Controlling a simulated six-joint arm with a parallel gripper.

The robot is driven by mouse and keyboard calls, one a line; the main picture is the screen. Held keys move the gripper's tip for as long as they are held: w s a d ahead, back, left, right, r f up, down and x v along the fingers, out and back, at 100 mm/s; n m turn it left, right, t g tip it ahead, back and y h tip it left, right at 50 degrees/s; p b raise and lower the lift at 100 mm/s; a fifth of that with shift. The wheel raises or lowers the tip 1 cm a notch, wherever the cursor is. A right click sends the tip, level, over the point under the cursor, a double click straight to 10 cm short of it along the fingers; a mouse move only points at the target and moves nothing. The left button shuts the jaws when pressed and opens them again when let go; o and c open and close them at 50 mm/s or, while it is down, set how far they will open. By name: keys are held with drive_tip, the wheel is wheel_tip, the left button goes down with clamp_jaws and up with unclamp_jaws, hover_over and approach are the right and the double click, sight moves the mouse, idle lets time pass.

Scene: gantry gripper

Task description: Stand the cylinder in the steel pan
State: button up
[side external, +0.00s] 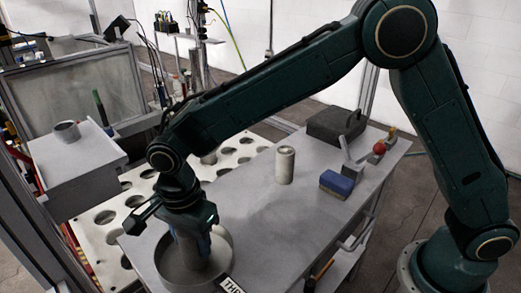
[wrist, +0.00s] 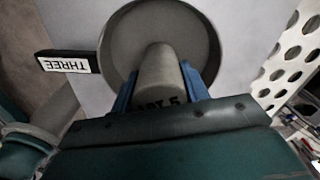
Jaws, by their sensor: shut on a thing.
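My gripper (side external: 198,240) points down over the steel pan (side external: 228,262) at the table's near left corner. Its blue fingers are shut on a grey cylinder (side external: 187,256), which is upright and within the pan's outline. In the wrist view, the cylinder (wrist: 158,70) sits between the two blue fingers (wrist: 160,88), with dark lettering partly hidden near the gripper body. The round pan (wrist: 123,38) surrounds the cylinder's far end there. I cannot tell whether the cylinder's lower end touches the pan floor.
A pale can (side external: 285,165) stands mid-table. A blue block (side external: 337,183), a red ball (side external: 379,148) and a dark box (side external: 336,124) lie farther right and back. A "THREE" label (wrist: 68,62) is beside the pan. A perforated white plate (side external: 133,200) lies left of the table.

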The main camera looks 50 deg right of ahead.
drive_tip(key=shift+f, duration=0.15)
drive_tip(key=o, duration=1.3)
wheel_tip(320, 180, up, 12)
drive_tip(key=shift+f, duration=0.2)
drive_tip(key=shift+r, duration=0.3)
